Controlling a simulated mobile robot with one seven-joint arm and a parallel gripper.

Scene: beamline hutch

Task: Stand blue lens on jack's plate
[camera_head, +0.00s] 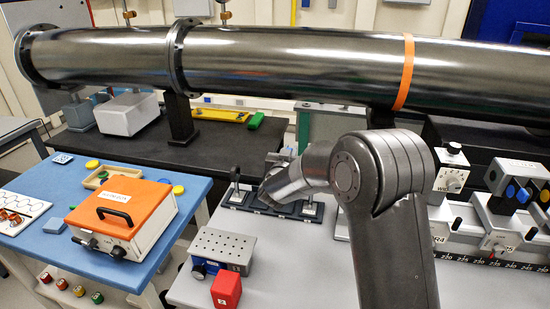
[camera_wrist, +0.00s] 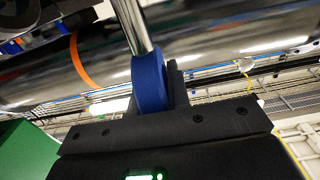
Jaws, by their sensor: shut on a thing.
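The blue lens (camera_wrist: 150,82) is a thick blue disc on a metal post (camera_wrist: 132,25) in the wrist view. My gripper (camera_wrist: 166,90) is shut on the lens, and one black finger shows beside it. In the head view my wrist is above the dark base strip on the grey table; my fingertips and the lens cannot be made out there. The jack (camera_head: 208,268) is a low blue unit with a perforated grey plate (camera_head: 224,246) on top, at the table's left front. The plate is bare, and my gripper is behind and to its right.
A red block (camera_head: 226,290) stands beside the jack's front. The dark base strip (camera_head: 258,207) with upright holders lies behind it. A large steel pipe (camera_head: 280,60) crosses above. An optics rail (camera_head: 475,240) fills the right. An orange-topped case (camera_head: 122,212) sits on the blue table.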

